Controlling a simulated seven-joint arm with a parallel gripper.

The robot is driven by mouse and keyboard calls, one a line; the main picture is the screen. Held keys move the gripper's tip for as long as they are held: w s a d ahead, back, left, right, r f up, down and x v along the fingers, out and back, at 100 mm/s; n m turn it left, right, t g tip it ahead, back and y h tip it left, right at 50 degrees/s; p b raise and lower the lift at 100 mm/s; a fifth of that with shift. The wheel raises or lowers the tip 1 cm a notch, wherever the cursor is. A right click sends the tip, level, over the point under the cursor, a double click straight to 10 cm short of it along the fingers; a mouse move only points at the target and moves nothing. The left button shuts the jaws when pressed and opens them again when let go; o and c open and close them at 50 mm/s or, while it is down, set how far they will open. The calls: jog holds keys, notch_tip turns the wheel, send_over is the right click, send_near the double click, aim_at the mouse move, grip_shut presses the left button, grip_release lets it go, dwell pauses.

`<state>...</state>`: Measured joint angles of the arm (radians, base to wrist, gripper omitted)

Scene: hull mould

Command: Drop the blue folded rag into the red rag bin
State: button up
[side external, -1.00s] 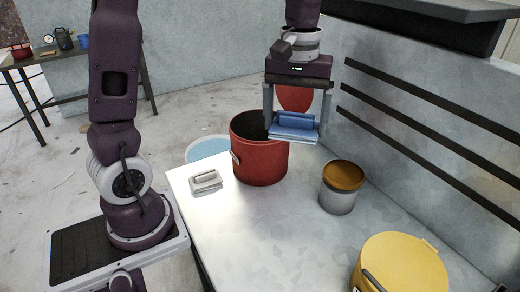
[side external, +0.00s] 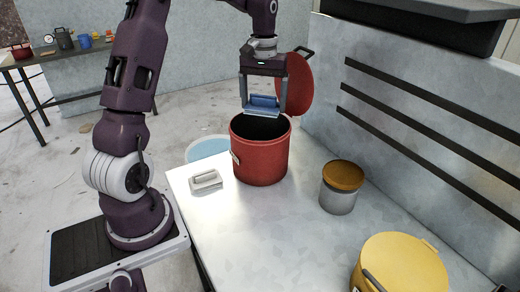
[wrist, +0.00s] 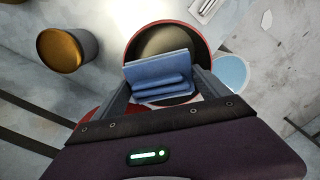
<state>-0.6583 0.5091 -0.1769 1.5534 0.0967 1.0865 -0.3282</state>
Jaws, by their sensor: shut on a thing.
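The blue folded rag (side external: 263,106) is held between the fingers of my gripper (side external: 263,98), above the open mouth of the red rag bin (side external: 262,160). In the wrist view the rag (wrist: 158,75) overlaps the bin's opening, with the bin's rim (wrist: 127,48) showing around it. My gripper (wrist: 160,92) is shut on the rag. The bin's red lid (side external: 297,80) stands raised behind the opening. The rag hides part of the bin's inside.
A slatted wall (side external: 420,120) bounds the right.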

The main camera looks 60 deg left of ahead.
notch_tip(320, 180, down, 6)
jog(key=shift+r, duration=0.1)
jog(key=o, duration=1.1)
jog(key=shift+o, duration=0.2)
notch_tip(320, 180, up, 7)
jog(key=shift+r, duration=0.1)
jog(key=s+d+r+m+t+y, duration=0.1)
jog(key=s+d+r+m, duration=0.1)
jog(key=s+d+r, duration=0.35)
jog(key=s+d+r+m+t, duration=0.1)
jog(key=s+d+r+m, duration=0.15)
jog(key=d, duration=0.55)
jog(key=s+d+f+m+t+h, duration=0.1)
jog(key=s+d+m+t, duration=0.2)
jog(key=s+d, duration=0.5)
jog(key=s+m, duration=0.1)
jog(key=s, duration=0.6)
jog(key=shift+d+t, duration=0.2)
jog(key=shift+t, duration=0.1)
